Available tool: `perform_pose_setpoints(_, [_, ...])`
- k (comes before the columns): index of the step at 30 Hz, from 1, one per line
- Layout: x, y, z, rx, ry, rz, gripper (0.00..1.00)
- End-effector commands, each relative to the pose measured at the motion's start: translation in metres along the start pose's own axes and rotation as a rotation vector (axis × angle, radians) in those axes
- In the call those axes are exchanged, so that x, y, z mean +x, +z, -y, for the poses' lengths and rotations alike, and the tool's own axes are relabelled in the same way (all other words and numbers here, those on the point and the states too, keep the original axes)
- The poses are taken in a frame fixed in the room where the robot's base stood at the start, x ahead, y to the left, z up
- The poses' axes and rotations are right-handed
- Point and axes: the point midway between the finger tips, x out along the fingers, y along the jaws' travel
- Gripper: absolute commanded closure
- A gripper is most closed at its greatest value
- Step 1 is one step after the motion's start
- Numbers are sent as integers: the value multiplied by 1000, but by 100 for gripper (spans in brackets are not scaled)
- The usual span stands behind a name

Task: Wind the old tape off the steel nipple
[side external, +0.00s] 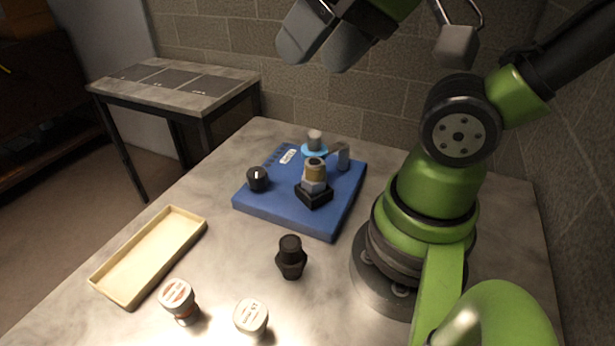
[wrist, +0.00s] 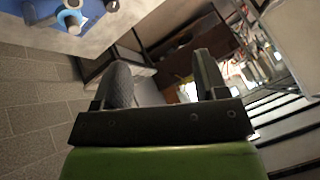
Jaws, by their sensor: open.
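A steel fitting in a square black holder, with a tan band around its upper part (side external: 315,170), stands upright on the blue board (side external: 290,220). It looks like the nipple with the old tape, but the tape's edge is too small to make out. My gripper (side external: 322,52) is high above the table, up and behind the board, open and empty. In the wrist view my gripper (wrist: 163,78) has its two dark fingers well apart, with nothing between them. The wrist view catches only a corner of the blue board (wrist: 45,12), at top left.
The board also carries a black knob (side external: 258,179), a light-blue ring with a grey post (side external: 314,145) and a grey upright piece (side external: 343,157). A black fitting (side external: 291,258), two white-capped jars (side external: 178,300) (side external: 251,318) and a cream tray (side external: 150,258) stand in front. A block wall is behind.

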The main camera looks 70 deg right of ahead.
Motion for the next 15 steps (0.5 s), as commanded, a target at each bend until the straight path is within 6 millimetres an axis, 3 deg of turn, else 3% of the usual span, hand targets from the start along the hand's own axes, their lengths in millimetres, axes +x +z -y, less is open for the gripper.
perform_pose_setpoints(7, [23,-26,-3,233,62,97,33])
perform_pose_setpoints(15, [88,-70,-34,752,194,260,33])
